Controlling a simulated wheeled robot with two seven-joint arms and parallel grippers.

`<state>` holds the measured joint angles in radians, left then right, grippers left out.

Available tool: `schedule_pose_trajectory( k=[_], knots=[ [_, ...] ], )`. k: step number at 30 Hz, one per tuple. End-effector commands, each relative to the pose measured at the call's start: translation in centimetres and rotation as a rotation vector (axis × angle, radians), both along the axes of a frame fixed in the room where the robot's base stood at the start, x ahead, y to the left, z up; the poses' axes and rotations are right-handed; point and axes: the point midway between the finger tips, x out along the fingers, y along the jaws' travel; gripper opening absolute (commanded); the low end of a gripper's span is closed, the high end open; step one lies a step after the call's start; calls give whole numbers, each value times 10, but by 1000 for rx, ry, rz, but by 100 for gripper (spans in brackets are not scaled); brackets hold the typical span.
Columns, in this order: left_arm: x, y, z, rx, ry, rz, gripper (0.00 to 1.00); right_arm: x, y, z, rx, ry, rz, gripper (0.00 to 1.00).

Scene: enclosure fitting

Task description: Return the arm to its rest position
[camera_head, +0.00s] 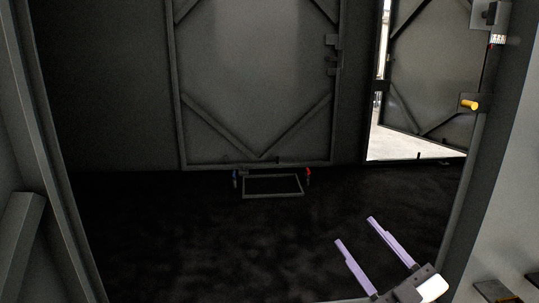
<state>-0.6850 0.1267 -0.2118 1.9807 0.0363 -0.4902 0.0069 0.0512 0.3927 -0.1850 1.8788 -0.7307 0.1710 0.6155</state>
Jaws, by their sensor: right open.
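My right gripper (356,231) is at the lower right of the head view. Its two long pale purple fingers are apart, with nothing between them, and point up and to the left over the dark floor. The white and dark gripper body shows at the bottom edge. It touches nothing that I can see. My left gripper does not show.
A dark frame surrounds the opening. Inside, a braced grey panel (255,80) stands at the back, with a small rectangular floor frame (273,194) before it. A door (430,75) stands ajar at right. The dark floor (190,240) is clear.

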Motion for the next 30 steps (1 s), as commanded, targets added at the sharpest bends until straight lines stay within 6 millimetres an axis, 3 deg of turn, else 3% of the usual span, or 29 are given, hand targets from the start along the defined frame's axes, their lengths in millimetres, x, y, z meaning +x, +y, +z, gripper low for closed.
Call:
schedule_pose_trajectory(
  k=[1,6,8,12,15,18,21,24,30],
  knots=[
    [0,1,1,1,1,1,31,-10,-5,-42,59,114,-51,52],
    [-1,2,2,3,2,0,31,-57,-15,-163,169,459,-192,52],
    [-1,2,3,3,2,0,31,-81,-15,-203,192,582,-229,52],
    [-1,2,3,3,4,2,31,-148,-6,-283,227,859,-283,52],
    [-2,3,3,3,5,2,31,-195,5,-323,241,1027,-298,52],
    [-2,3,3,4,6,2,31,-233,14,-348,250,1148,-300,52],
    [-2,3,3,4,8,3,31,-257,22,-361,255,1221,-296,52],
    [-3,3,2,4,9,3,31,-267,24,-366,255,1252,-294,52],
    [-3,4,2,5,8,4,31,-267,25,-367,256,1255,-293,50]
  ],
)
